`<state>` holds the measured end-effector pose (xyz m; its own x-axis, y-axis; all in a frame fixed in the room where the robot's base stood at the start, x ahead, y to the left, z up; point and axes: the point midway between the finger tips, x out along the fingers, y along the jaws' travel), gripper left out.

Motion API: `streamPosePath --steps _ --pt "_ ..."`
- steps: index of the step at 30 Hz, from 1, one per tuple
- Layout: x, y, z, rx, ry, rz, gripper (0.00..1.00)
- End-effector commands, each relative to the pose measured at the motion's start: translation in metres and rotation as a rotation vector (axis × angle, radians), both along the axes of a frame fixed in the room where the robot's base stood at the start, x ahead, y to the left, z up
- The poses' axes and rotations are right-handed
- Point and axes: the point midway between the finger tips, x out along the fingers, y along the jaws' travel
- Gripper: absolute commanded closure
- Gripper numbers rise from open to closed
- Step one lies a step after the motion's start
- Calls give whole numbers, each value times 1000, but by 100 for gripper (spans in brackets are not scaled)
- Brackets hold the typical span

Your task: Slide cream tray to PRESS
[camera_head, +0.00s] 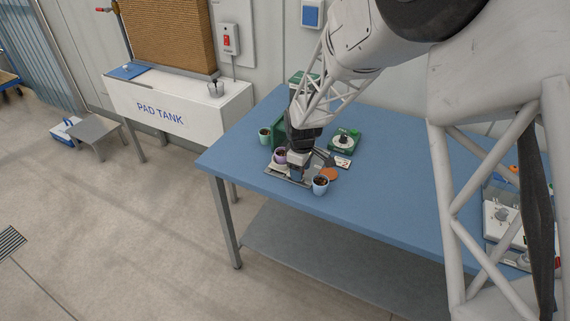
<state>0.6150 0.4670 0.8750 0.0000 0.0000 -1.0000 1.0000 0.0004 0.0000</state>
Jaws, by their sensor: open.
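My gripper (297,176) points down over the left part of the blue table, its fingers small and partly hidden, and it is open. Just below and beside it lies a flat grey tray-like base (301,184). A small pale, cream-looking patch (276,167) shows at its left end; I cannot tell whether this is the cream tray. A purple pot (280,156) stands right beside the gripper on the left. No label reading PRESS is legible. Whether the gripper touches anything is too small to tell.
A light blue pot (320,186) and an orange disc (331,174) sit close right of the gripper. A green device (344,139), a white card (342,163) and a teal pot (264,135) are nearby.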

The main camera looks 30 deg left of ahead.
Motion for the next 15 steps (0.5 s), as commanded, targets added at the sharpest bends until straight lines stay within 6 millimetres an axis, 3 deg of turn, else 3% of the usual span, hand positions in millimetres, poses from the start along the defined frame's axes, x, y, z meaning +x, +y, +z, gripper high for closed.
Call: streamPosePath --steps 1,8,15 --pt "0 0 0 0 0 0 48" --pt "0 0 0 0 0 0 82" --pt "1 0 0 0 0 0 82"
